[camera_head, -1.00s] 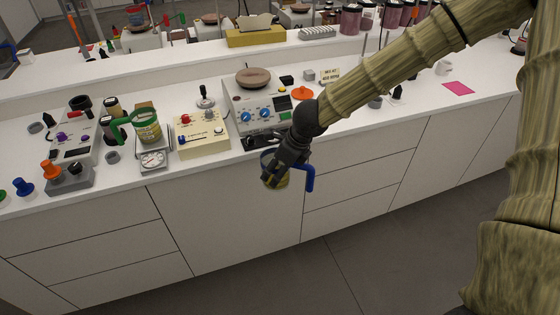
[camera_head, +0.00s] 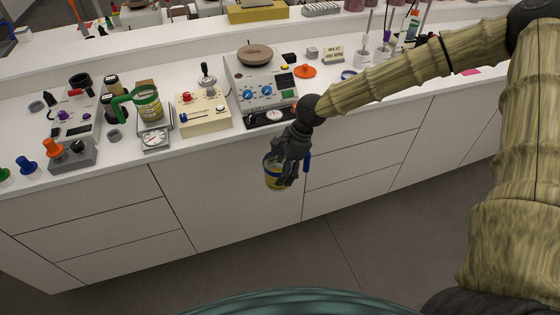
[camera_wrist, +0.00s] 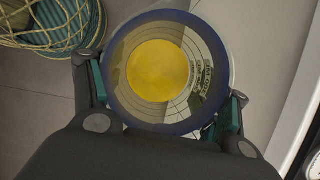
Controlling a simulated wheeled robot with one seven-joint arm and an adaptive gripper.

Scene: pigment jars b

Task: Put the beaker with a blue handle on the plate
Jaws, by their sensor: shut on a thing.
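The beaker with a blue handle (camera_head: 273,176) is held in front of the counter's front edge, over the floor. Its blue handle (camera_head: 307,162) points right. In the wrist view I look down into the beaker (camera_wrist: 155,72), which has a dark blue rim and yellow contents. My gripper (camera_head: 282,172) is shut on the beaker, with its fingers (camera_wrist: 166,98) on opposite sides of the body. A round brown plate (camera_head: 255,55) sits on top of a pale device (camera_head: 262,88) with two blue knobs, behind and above the gripper. The plate looks empty.
A green-handled beaker (camera_head: 147,106) stands on a small scale (camera_head: 155,138) at left. A cream box (camera_head: 203,115) with a lever and red knob stands left of the device. Drawer fronts lie behind the gripper.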

